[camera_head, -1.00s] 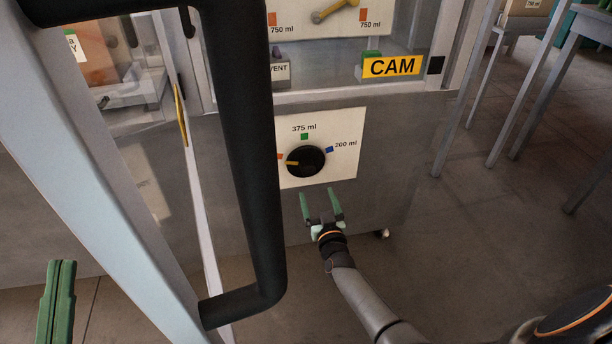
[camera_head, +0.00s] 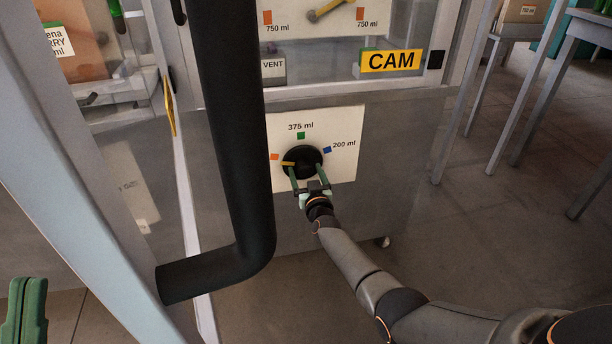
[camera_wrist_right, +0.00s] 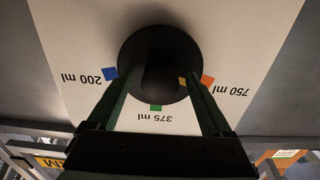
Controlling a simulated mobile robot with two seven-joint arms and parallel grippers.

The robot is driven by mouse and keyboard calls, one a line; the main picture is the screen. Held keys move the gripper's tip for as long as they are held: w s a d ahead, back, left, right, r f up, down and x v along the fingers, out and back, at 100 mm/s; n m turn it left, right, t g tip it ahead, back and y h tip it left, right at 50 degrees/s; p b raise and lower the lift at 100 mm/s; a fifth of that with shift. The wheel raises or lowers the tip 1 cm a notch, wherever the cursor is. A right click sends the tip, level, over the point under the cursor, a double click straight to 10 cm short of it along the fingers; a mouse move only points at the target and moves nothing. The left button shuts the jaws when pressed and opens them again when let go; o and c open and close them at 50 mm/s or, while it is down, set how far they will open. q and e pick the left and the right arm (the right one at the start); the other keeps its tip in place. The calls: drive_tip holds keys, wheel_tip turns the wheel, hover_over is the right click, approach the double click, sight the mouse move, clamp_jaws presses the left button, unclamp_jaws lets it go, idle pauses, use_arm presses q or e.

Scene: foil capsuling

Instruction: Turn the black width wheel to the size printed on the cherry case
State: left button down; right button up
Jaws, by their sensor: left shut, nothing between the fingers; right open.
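The black width wheel (camera_head: 302,160) sits on a white plate (camera_head: 345,170) on the machine's lower front. Its yellow pointer is turned left toward the orange mark; the wrist view (camera_wrist_right: 160,45) shows that mark labelled 750 ml. The 375 ml mark is green and the 200 ml mark blue. My right gripper (camera_head: 306,172) is open, its green fingers at either side of the wheel's near part; contact cannot be told. It also shows in the right wrist view (camera_wrist_right: 160,85). The cherry case (camera_head: 80,65) is at upper left, its label cut off, size number hidden. My left gripper (camera_head: 27,290) is shut and empty at lower left.
A thick black handle (camera_head: 235,130) on a pale door frame (camera_head: 110,220) stands left of the wheel. A yellow CAM sign (camera_head: 390,61) and a VENT label (camera_head: 272,65) are above it. Table legs (camera_head: 480,75) stand at right, with open floor between.

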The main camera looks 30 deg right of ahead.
clamp_jaws()
idle(0.7)
